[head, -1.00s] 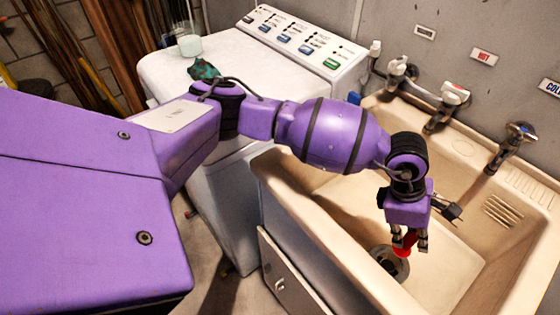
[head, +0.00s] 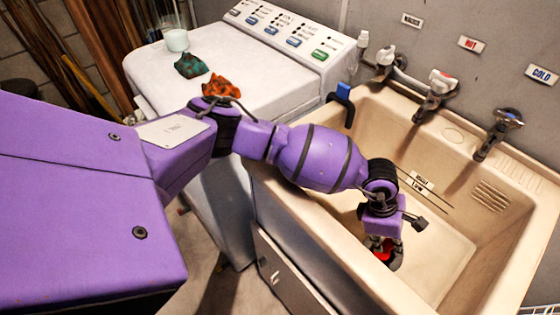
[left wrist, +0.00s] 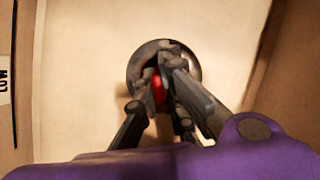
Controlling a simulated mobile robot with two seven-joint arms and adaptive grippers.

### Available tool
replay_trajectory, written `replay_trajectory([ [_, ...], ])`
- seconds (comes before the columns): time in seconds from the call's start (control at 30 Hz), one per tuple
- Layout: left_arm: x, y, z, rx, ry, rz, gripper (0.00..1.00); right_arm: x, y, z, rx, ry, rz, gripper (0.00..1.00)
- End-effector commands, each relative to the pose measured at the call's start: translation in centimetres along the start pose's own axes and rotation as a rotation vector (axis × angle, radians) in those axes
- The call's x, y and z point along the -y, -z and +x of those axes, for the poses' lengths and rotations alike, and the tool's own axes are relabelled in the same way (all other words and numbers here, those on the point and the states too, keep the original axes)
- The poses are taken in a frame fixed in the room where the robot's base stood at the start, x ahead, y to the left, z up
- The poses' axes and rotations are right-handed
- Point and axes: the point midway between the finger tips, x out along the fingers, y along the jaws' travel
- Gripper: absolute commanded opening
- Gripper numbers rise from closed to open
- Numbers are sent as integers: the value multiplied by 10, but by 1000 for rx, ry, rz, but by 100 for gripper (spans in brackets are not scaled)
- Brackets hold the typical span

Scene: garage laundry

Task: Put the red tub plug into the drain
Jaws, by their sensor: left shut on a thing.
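The red tub plug (head: 383,252) is held between the fingertips of my left gripper (head: 384,246), which points down into the sink. The round drain (head: 398,259) is in the sink floor under the gripper and partly hidden by it. In the left wrist view, the red plug (left wrist: 158,90) shows between the fingers of my left gripper (left wrist: 162,80) and overlaps the metal ring of the drain (left wrist: 136,66). I cannot tell whether the plug touches the drain or is still a little above it. My right gripper is not in view.
The beige sink (head: 455,260) has high walls around my left wrist. Faucets (head: 437,92) line its back edge. A blue and black hook-like thing (head: 343,97) sits on its left rim. The white washer (head: 150,75) holds a green cloth (head: 190,65), an orange cloth (head: 221,87) and a cup (head: 176,40).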

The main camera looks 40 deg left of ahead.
Motion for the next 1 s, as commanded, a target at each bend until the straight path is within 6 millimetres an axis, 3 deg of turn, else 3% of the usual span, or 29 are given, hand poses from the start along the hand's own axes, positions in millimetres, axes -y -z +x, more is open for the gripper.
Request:
replay_trajectory([
  [0.17, 0, 2, 5, 1, 0, 1, 0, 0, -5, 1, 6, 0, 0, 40],
  [0.2, 0, 1, 5, 0, 0, 1, 12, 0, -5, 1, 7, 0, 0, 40],
  [0.33, -1, 1, 4, 0, -1, 1, 26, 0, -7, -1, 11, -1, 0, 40],
  [0.67, -2, -1, 1, 1, -3, 3, 26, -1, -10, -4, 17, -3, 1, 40],
  [0.83, -3, -2, -20, 1, -6, 4, 26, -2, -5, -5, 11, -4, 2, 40],
  [1.0, -3, -2, -58, 2, -7, 5, 26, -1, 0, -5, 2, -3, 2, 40],
])
